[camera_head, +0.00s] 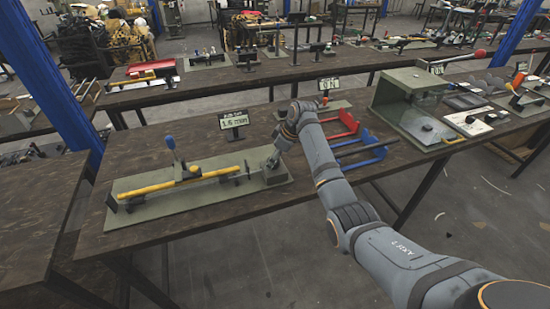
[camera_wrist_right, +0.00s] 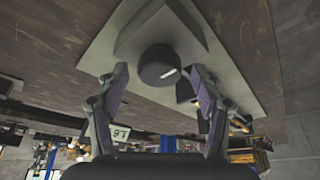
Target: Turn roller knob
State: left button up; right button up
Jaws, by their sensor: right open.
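The roller knob (camera_wrist_right: 158,65) is a dark round knob in the right wrist view. It stands out from a grey-green bracket on a plate (camera_wrist_right: 225,75) of the same colour. My right gripper (camera_wrist_right: 159,78) is open, with one finger on either side of the knob and a visible gap at each side. I cannot tell how deep the knob sits between the fingers. In the head view my right gripper (camera_head: 272,160) is at the right end of the long green board (camera_head: 225,203), and the knob cannot be made out there. My left gripper is not in view.
A small display (camera_head: 233,121) stands behind. Red (camera_head: 345,122) and blue (camera_head: 360,153) brackets and a green box (camera_head: 410,105) are to the right.

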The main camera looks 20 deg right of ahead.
jog(key=shift+c, duration=0.4)
jog(key=c, duration=1.1)
jog(key=shift+r+p, duration=0.15)
jog(key=shift+p, duration=0.4)
jog(key=m+h+p, duration=0.1)
jog(key=m+p, duration=0.1)
jog(key=p, duration=0.1)
jog(key=m+t+p, duration=0.1)
jog(key=m+p, duration=0.2)
jog(key=p, duration=0.1)
jog(key=shift+s+a+r+h, duration=0.1)
jog(key=shift+a+r+h, duration=0.05)
jog(key=shift+h, duration=0.25)
jog(key=m+h+p, duration=0.1)
jog(key=m+p, duration=0.1)
jog(key=shift+m, duration=0.3)
jog(key=shift+f+m+p, duration=0.2)
jog(key=shift+m+p, duration=0.45)
jog(key=shift+m, duration=0.05)
jog(key=shift+a+h, duration=0.1)
jog(key=shift+h, duration=0.2)
jog(key=o, duration=1.2)
jog(key=shift+f, duration=0.1)
